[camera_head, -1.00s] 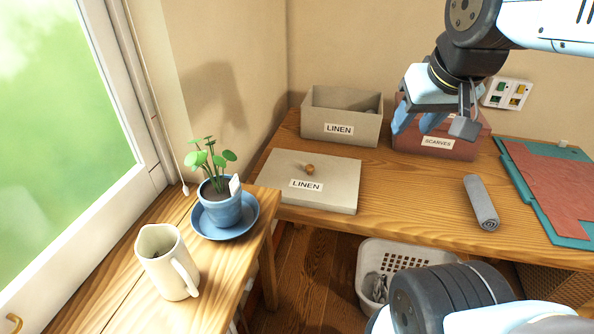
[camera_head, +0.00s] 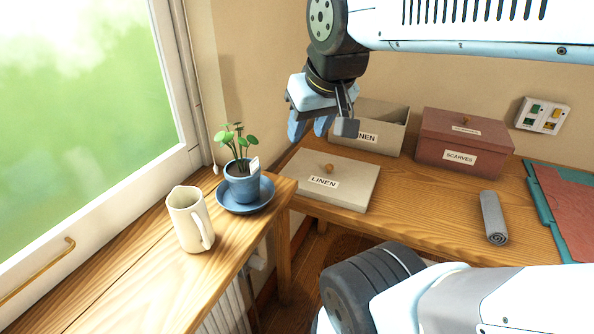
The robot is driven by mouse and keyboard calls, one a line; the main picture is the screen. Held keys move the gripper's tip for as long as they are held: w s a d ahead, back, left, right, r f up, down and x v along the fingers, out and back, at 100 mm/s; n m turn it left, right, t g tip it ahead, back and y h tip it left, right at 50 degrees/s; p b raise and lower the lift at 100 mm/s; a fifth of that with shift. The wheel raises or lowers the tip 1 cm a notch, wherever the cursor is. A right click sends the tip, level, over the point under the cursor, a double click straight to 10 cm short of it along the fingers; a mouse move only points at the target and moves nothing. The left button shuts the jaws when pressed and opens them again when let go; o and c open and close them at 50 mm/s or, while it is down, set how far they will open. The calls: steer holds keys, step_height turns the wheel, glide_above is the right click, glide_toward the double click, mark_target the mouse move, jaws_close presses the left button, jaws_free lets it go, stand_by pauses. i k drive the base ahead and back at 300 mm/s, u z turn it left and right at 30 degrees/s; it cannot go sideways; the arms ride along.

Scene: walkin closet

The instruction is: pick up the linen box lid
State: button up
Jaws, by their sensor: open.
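The linen box lid (camera_head: 350,182) is a flat grey-beige panel with a small round wooden knob (camera_head: 329,168) and a LINEN label. It lies flat on the wooden table in front of the open linen box (camera_head: 385,122), near the table's left end. My gripper (camera_head: 322,130) is open and empty, and hangs in the air above the lid's back part. It hides part of the linen box and its label. The knob shows clear of the fingers.
A lidded red scarves box (camera_head: 464,143) stands to the right. A rolled grey cloth (camera_head: 494,217) and a teal board (camera_head: 560,205) lie farther right. On the left bench are a potted plant (camera_head: 242,182) on a blue saucer and a cream pitcher (camera_head: 190,220).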

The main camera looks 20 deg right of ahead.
mark_target(339, 181)
steer(key=z, duration=0.1)
steer(key=k, duration=1)
steer(key=z, duration=0.35)
steer(key=i, duration=1.05)
